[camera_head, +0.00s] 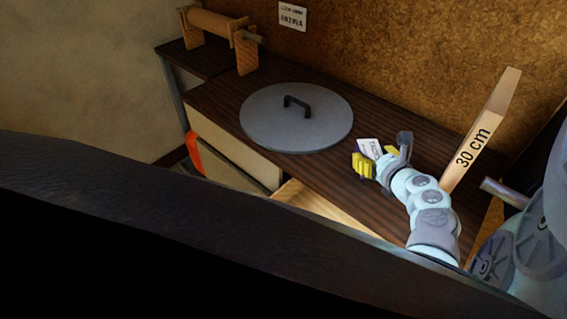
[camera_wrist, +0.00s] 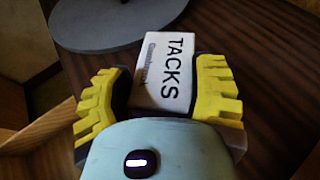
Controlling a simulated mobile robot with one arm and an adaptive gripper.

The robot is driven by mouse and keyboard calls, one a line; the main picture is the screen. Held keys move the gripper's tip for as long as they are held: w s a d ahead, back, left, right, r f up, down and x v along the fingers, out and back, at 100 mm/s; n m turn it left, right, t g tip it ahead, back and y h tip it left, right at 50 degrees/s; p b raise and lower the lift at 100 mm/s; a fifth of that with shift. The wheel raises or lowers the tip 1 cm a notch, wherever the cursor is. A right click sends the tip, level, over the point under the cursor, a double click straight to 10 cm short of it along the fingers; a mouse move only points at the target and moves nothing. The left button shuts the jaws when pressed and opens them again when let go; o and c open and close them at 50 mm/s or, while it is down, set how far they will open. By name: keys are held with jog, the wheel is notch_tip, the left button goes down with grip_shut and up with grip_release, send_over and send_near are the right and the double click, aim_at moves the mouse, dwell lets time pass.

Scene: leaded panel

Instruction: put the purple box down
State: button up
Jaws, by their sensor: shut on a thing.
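The box (camera_head: 369,148) looks pale whitish-lavender rather than strongly purple, and carries dark lettering. In the wrist view the box (camera_wrist: 166,70) reads "TACKS" and sits between the two yellow fingers. My gripper (camera_head: 378,158) is shut on it, with one finger on each side; it also shows in the wrist view (camera_wrist: 163,88). The box is over the dark wooden bench (camera_head: 215,95), just right of a round grey lid. Its underside is hidden, so I cannot tell whether it touches the bench top.
The round grey lid (camera_head: 270,125) with a black handle covers the bench's middle. A wooden roller stand (camera_head: 215,25) is at the back left. A tall board marked "30 cm" (camera_head: 485,125) stands at the right, close to my arm. Pale wood (camera_head: 320,204) shows along the front.

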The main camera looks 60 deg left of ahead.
jog(key=shift+s+f+b, duration=0.1)
jog(key=shift+f+b, duration=0.55)
jog(key=shift+f, duration=0.45)
jog(key=shift+f, duration=0.2)
jog(key=o, duration=1.3)
jog(key=shift+o, duration=0.2)
jog(key=shift+r, duration=0.1)
jog(key=shift+r, duration=0.15)
jog(key=v, duration=1.2)
